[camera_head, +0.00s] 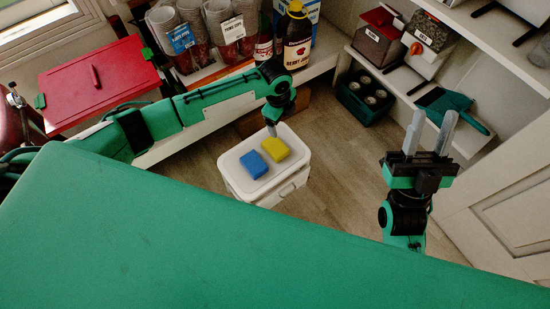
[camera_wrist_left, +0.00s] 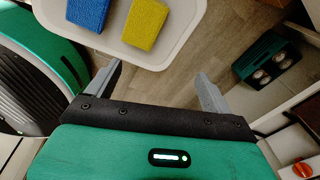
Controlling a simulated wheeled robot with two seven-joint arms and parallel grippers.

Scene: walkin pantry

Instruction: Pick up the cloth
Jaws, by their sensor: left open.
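A blue cloth-like block (camera_head: 254,165) and a yellow one (camera_head: 275,147) lie side by side on the white lid of a bin (camera_head: 236,180). I cannot tell which is the cloth. In the left wrist view the blue block (camera_wrist_left: 88,13) and the yellow block (camera_wrist_left: 145,22) show near the top edge, beyond my fingertips. My left gripper (camera_head: 272,130) points down by the back edge of the lid, close to the yellow block. Its fingers (camera_wrist_left: 160,85) are apart and empty in the left wrist view. My right gripper (camera_head: 430,132) is raised at the right, fingers apart and empty.
A red board or box (camera_head: 95,82) lies at the left. Cups (camera_head: 222,30) and a dark syrup bottle (camera_head: 293,42) stand on a shelf at the back. Wooden floor (camera_head: 338,175) is clear between.

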